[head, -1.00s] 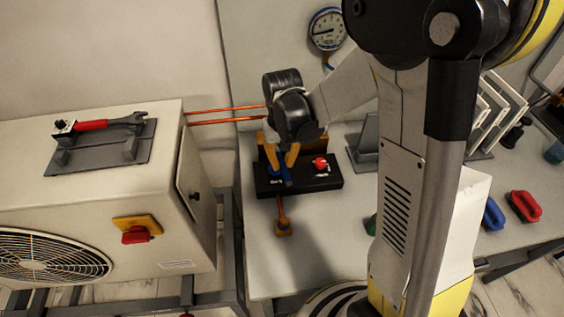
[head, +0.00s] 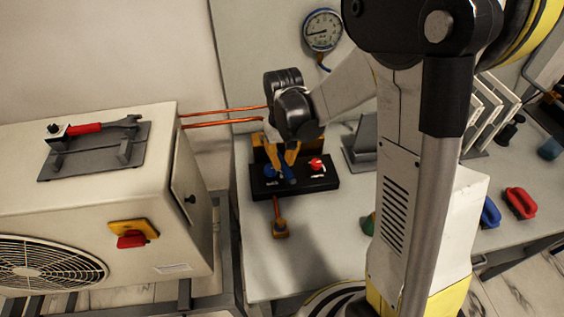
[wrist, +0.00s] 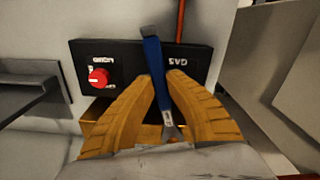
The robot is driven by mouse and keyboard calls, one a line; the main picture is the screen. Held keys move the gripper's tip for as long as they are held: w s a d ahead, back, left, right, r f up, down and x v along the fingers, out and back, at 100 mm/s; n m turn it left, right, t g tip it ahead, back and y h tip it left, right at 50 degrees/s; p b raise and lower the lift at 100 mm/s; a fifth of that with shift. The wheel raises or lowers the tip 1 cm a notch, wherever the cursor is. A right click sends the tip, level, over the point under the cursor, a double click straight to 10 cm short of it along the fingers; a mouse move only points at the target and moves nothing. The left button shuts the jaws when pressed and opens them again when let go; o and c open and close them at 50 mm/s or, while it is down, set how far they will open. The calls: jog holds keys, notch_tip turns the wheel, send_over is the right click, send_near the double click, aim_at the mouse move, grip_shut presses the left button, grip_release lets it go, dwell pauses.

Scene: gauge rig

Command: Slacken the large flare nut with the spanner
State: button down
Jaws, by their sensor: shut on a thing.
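My gripper (wrist: 160,82) has its two orange fingers closed around a blue-handled tool (wrist: 156,72) with bare metal ends, which looks like a spanner. Its forked end (wrist: 172,132) lies toward my palm, its other end over the far edge of a black valve block (wrist: 125,58). In the head view my gripper (head: 282,158) is above that block (head: 318,184), with the blue handle (head: 290,178) below the fingers. A blue knob (head: 269,171) sits beside it. I cannot make out the large flare nut; the fingers and tool cover that area.
A red knob (head: 316,164) is on the block's right. Copper pipes (head: 222,119) run left to the white unit (head: 168,200). A red-handled spanner (head: 88,127) lies on a grey rack (head: 75,168) there. A pressure gauge (head: 322,30) hangs behind. The front bench is mostly clear.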

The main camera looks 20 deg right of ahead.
jog(key=shift+d+f, duration=0.1)
jog(key=shift+d, duration=0.05)
dwell(0.3)
jog(key=shift+a+m, duration=0.7)
jog(key=shift+a, duration=0.3)
jog(key=shift+s, duration=0.15)
dwell(0.4)
jog(key=s+r+p, duration=0.1)
jog(key=s+r, duration=0.1)
jog(key=s+r+p, duration=0.1)
jog(key=r+p, duration=0.1)
jog(key=shift+s+a+r, duration=0.1)
jog(key=shift+s+r, duration=0.1)
jog(key=shift+s, duration=0.2)
dwell(1.3)
